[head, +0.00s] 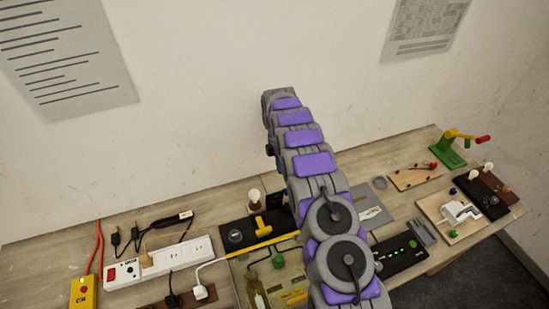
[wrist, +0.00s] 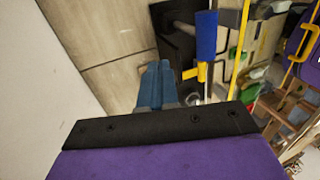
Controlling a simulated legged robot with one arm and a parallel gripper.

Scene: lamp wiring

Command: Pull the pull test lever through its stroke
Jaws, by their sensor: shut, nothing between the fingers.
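A green stand with a yellow arm and a red-tipped handle (head: 482,139) is at the far right end of the bench in the head view; it looks like a lever. A yellow T-shaped handle (head: 262,227) stands on a black plate left of my arm. I cannot tell for certain which is the pull test lever. In the wrist view my gripper (wrist: 155,68) is shut and empty, its blue fingers together. A blue cylindrical grip (wrist: 206,36) with a yellow piece below it is right of the fingertips, apart from them in the picture. My arm hides my gripper in the head view.
The wooden bench (head: 406,153) runs along a wall. A white power strip (head: 160,263), cables and a yellow box (head: 83,292) are at left. A wooden board with a white part (head: 460,212) and a dark bulb panel (head: 487,195) are at right. My arm crosses the middle.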

